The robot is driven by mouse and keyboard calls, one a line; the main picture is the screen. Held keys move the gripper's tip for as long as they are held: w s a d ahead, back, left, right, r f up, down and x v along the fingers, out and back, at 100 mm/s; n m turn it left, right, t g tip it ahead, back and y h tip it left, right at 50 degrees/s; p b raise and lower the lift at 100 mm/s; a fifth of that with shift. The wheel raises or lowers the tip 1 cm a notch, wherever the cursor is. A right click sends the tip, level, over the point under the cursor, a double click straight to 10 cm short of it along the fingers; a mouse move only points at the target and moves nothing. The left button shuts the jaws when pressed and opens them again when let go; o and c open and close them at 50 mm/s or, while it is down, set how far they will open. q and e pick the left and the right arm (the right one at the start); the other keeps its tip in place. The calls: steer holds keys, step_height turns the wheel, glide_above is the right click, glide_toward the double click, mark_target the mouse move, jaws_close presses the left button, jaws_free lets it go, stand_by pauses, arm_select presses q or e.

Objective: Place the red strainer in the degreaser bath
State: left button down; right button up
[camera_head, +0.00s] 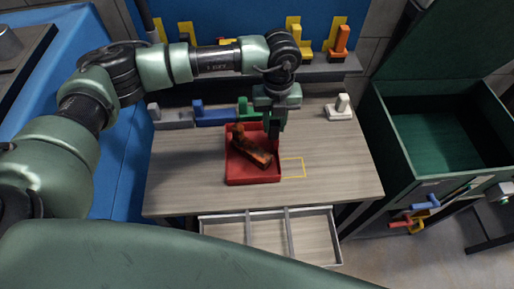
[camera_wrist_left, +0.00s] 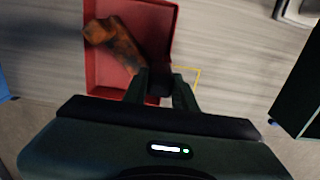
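The red strainer (camera_head: 252,178), a shallow square tray, lies flat on the wooden worktable with a rusty brown part (camera_head: 250,150) inside. The wrist view also shows the strainer (camera_wrist_left: 103,75) and the rusty part (camera_wrist_left: 113,42). My left gripper (camera_head: 275,128) points down at the strainer's right wall. In the wrist view its fingertips (camera_wrist_left: 160,74) stand apart at that wall, with a dark block between them; whether they grip it is unclear. An open dark-green tank (camera_head: 440,130) at right appears to be the degreaser bath. My right gripper is not in view.
A yellow outline (camera_head: 294,168) marks bare table right of the strainer. Grey, blue and green blocks line the table's back, with a white-handled block (camera_head: 340,108) at right. An open divided drawer (camera_head: 270,235) projects in front. Colored handles (camera_head: 415,215) sit on the tank's front.

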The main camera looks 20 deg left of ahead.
arm_select(q)
steer(key=shift+w+r, duration=0.1)
steer(key=shift+r, duration=0.1)
steer(key=shift+r, duration=0.25)
step_height(320, 180, up, 19)
steer(key=b, duration=0.5)
steer(key=shift+r+b, duration=0.15)
steer(key=shift+b, duration=0.25)
steer(key=shift+d, duration=0.1)
